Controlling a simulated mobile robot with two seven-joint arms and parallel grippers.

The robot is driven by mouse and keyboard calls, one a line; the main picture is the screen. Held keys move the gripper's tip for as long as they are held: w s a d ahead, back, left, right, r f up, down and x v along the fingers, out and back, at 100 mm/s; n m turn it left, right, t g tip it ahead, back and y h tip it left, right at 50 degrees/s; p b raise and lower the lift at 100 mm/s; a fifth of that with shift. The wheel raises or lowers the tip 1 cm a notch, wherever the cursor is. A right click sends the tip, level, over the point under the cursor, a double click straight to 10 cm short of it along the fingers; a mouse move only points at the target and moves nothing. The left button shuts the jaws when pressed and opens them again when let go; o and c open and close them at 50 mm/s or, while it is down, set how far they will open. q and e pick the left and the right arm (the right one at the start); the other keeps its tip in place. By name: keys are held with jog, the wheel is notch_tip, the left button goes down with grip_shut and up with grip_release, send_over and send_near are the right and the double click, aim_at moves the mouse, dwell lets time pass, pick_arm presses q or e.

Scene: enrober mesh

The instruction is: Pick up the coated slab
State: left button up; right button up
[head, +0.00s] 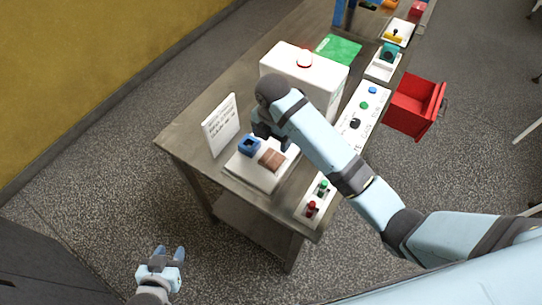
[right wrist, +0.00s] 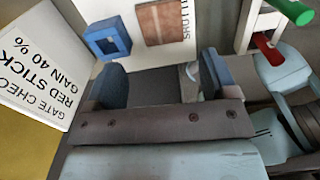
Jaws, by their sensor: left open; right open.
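The coated slab (head: 271,159) is a flat brown piece lying on a white board (head: 262,181) near the table's close corner. It also shows at the top of the right wrist view (right wrist: 161,22), brown with paler lines. A blue square piece with a dark opening (head: 249,147) lies just left of it. My right gripper (head: 272,137) is open and empty, close behind the slab. In the right wrist view its fingers (right wrist: 162,72) are spread, with the slab beyond them. My left gripper (head: 166,256) is open and empty over the floor, left of the table.
A sign card (head: 221,126) stands left of the board. A white box with a red button (head: 284,68) stands behind my right arm. A panel with red and green knobs (head: 316,200) lies at the right edge. A red bin (head: 415,106) is beyond the table edge.

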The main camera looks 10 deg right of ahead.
aim_at(272, 158)
notch_tip(272, 158, down, 4)
jog(key=shift+r, duration=0.1)
jog(key=f, duration=0.1)
jog(key=f+p, duration=0.1)
jog(key=f, duration=0.2)
jog(key=shift+s+a+f+p, duration=0.1)
jog(key=shift+s+f+p, duration=0.15)
jog(key=shift+f+p, duration=0.05)
jog(key=shift+f, duration=0.35)
jog(key=shift+w+f, duration=0.1)
jog(key=shift+f, duration=0.05)
jog(key=c, duration=0.7)
